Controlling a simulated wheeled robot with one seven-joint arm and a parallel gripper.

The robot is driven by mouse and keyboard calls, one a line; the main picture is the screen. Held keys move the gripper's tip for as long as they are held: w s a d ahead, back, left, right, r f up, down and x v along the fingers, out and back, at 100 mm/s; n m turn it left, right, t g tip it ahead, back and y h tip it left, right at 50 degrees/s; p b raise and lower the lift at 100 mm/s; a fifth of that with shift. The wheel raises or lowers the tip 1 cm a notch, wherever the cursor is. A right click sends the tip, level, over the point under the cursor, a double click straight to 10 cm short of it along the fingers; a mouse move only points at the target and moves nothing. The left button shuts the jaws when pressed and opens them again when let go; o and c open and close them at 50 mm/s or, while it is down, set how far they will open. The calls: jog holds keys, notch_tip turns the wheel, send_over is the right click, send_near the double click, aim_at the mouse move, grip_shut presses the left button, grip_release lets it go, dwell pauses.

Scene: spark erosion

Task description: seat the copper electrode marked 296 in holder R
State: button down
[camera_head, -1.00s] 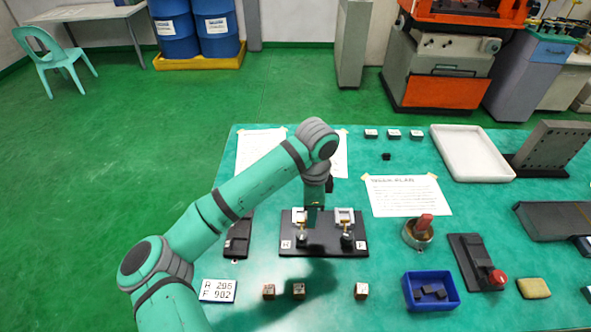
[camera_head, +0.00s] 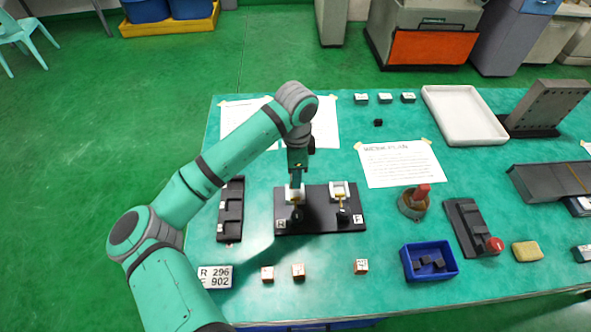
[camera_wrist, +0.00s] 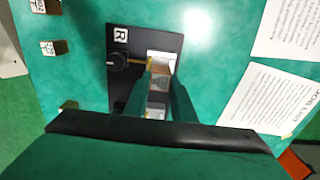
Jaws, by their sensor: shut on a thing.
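Holder R (camera_head: 291,190) is the left pale vise-like block on a black plate (camera_head: 320,222), with a black knob in front. In the wrist view the R label (camera_wrist: 121,36) and holder R's pale block (camera_wrist: 160,60) show. My gripper (camera_wrist: 161,80) is shut on a copper-brown block (camera_wrist: 160,74), right at holder R. Its number is hidden, and I cannot tell whether it sits inside the holder or just above it. In the head view my gripper (camera_head: 296,182) hides part of holder R. Holder F (camera_head: 340,191) stands to the right.
A card (camera_head: 215,276) reads R 296, F 902. Copper blocks (camera_head: 267,274), (camera_head: 298,271) and (camera_head: 361,266) stand along the front. A dark rack (camera_head: 230,210) lies left of the plate; a red-handled pot (camera_head: 413,202) and blue bin (camera_head: 430,262) lie right.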

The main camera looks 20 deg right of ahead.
jog(key=shift+f, duration=2.3)
jog(key=shift+f, duration=0.15)
jog(key=c, duration=1.4)
grip_release()
notch_tip(320, 180, up, 11)
jog(key=shift+f, duration=0.1)
